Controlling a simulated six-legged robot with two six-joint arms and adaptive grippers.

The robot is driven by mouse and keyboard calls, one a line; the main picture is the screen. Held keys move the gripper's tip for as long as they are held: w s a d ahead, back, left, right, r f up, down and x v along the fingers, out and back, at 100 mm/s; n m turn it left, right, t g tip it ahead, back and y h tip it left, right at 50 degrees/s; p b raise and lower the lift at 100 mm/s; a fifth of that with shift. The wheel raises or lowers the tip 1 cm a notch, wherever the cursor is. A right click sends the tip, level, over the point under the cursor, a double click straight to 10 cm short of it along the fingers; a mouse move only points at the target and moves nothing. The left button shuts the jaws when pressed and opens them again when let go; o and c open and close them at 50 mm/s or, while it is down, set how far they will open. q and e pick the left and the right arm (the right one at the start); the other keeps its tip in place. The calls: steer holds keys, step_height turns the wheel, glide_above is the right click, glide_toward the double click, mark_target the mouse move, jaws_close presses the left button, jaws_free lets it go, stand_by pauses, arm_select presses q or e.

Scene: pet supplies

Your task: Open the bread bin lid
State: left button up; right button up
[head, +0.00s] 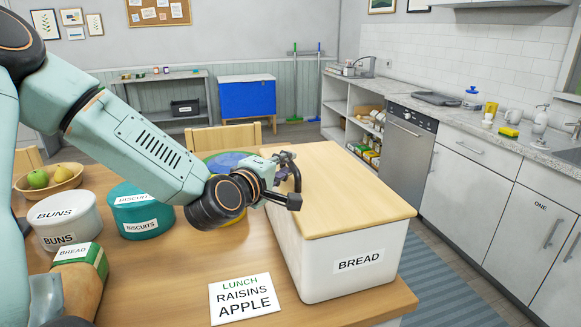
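The bread bin is a white box (350,270) with a "BREAD" label, standing at the right end of the wooden table. Its flat wooden lid (350,190) lies level on top and looks closed. My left gripper (288,180) is at the lid's left edge, with its dark fingers apart. The fingers overlap the lid's edge in this view; I cannot tell whether they touch it. Nothing shows held between them. The gripper hides part of the bin's left edge. My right gripper is not in view.
A white buns tin (65,225), a teal biscuits tin (140,213), a bread bag (80,275) and a fruit bowl (48,182) stand on the left. A lunch card (244,299) lies in front of the bin. Table behind my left gripper holds a blue-topped round object (226,160).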

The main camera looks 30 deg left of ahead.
arm_select(q)
steer(key=shift+w+a+f, duration=0.15)
steer(key=shift+w, duration=0.6)
steer(key=shift+w+a+f, duration=0.15)
steer(key=shift+w, duration=0.6)
steer(key=shift+s+d+r, duration=0.1)
steer(key=shift+d, duration=0.05)
jaws_close()
